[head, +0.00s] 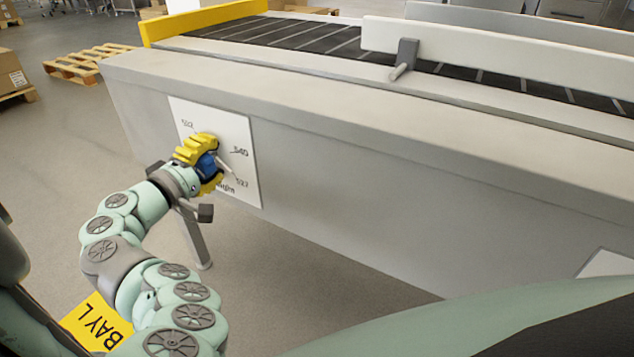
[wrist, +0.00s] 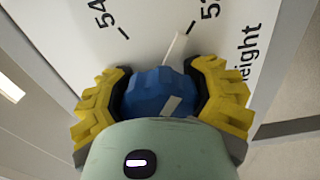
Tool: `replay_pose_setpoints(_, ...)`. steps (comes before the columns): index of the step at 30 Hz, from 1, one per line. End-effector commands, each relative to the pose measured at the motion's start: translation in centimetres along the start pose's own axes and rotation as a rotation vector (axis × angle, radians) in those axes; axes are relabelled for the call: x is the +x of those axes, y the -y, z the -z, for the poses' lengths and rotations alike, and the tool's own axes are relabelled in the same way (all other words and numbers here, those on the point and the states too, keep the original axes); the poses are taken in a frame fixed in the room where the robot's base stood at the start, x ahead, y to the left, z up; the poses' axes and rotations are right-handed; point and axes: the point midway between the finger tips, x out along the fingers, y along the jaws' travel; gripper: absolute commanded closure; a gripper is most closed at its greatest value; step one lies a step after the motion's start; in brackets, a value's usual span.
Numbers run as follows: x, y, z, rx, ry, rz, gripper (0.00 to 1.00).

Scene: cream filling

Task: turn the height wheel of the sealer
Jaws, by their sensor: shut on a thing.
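The height wheel (head: 207,165) is a blue knob on a white scale plate (head: 242,137) on the side of the sealer (head: 330,160). My gripper (head: 207,162) has yellow fingers, one on each side of the wheel, shut on it. In the wrist view the blue wheel (wrist: 160,90) sits between the two yellow fingers of my gripper (wrist: 160,97). A white pointer (wrist: 174,48) sticks out from the wheel toward a spot between two marks, nearer the one at right. The numbers are partly cut off there. The word "height" is beside the right finger.
A conveyor belt (head: 300,37) with a white guide rail (head: 500,60) runs along the sealer's top. A sealer leg (head: 194,238) stands just behind my arm. A wooden pallet (head: 78,65) lies on the floor at far left. A yellow floor sign (head: 95,322) is near my arm's base.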

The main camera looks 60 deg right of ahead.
Motion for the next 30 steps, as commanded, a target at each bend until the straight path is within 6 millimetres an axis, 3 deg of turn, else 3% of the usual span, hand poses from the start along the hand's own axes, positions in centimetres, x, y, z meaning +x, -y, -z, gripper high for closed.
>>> replay_pose_setpoints(21,0.02,-0.44,0.06,0.085,0.0,-0.012,0.8)
replay_pose_setpoints(22,0.02,-0.44,0.05,0.085,0.0,-0.012,0.41)
replay_pose_setpoints(30,0.01,-0.32,0.07,0.083,-0.001,-0.009,0.13)
